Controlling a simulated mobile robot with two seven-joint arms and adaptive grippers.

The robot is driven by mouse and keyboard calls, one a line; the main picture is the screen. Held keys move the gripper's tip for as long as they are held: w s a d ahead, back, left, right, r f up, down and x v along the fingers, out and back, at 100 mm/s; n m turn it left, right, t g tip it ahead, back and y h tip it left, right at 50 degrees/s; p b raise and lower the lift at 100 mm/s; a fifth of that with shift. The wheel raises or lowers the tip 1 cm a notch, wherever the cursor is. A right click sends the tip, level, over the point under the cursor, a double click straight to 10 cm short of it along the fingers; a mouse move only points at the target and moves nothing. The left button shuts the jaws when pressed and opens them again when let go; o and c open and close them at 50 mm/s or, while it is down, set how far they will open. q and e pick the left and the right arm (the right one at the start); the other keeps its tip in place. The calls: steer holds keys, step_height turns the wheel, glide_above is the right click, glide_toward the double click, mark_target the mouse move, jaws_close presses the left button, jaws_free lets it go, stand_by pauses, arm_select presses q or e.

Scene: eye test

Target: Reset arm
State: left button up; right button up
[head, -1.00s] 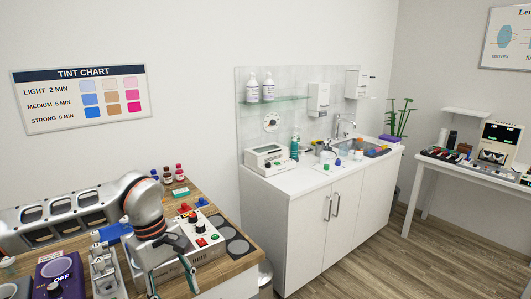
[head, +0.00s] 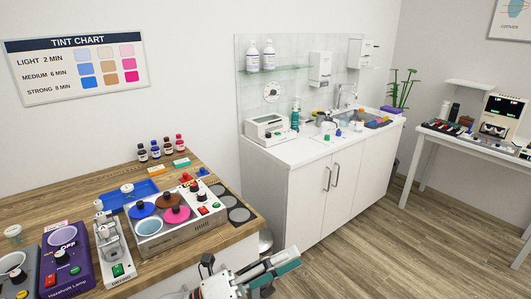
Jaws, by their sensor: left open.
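My left gripper (head: 238,272) is at the bottom edge of the head view, in front of the wooden counter's right corner and over the floor. It is open, its fingers apart, with nothing seen between them. The rest of my left arm is mostly below the picture. My right gripper is not in view. The wooden counter (head: 75,184) on the left bears a tinting unit (head: 178,232) with blue, brown and pink round lids, and an open round well. My gripper is apart from these.
A blue tray (head: 142,187), small bottles (head: 155,151), a white device (head: 113,245) and a purple lamp unit (head: 67,262) stand on the counter. A white sink cabinet (head: 312,190) stands behind. A white table (head: 456,146) is at right. The floor (head: 385,245) between is clear.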

arm_select(q)
steer(key=w+a+f+n+t+y, duration=0.3)
steer(key=a+f+n+t+y, duration=0.9)
steer(key=n, duration=0.8)
steer(key=s+a+f+n+g+y, duration=0.2)
steer(key=s+a+f+n+g, duration=0.1)
steer(key=f, duration=0.5)
steer(key=s+a+f+n+g+y, duration=0.2)
steer(key=s+a+f+n, duration=0.3)
steer(key=s+a+f, duration=0.1)
steer(key=s+a+f+n+g+y, duration=0.2)
steer(key=s+f, duration=0.5)
steer(key=f, duration=0.4)
steer(key=a+n+g, duration=0.1)
steer(key=a+n, duration=0.1)
steer(key=a, duration=0.1)
steer(key=shift+a+n+g+y, duration=0.25)
steer(key=shift+n+g+y, duration=0.05)
steer(key=shift+n, duration=0.1)
steer(key=shift+f, duration=0.1)
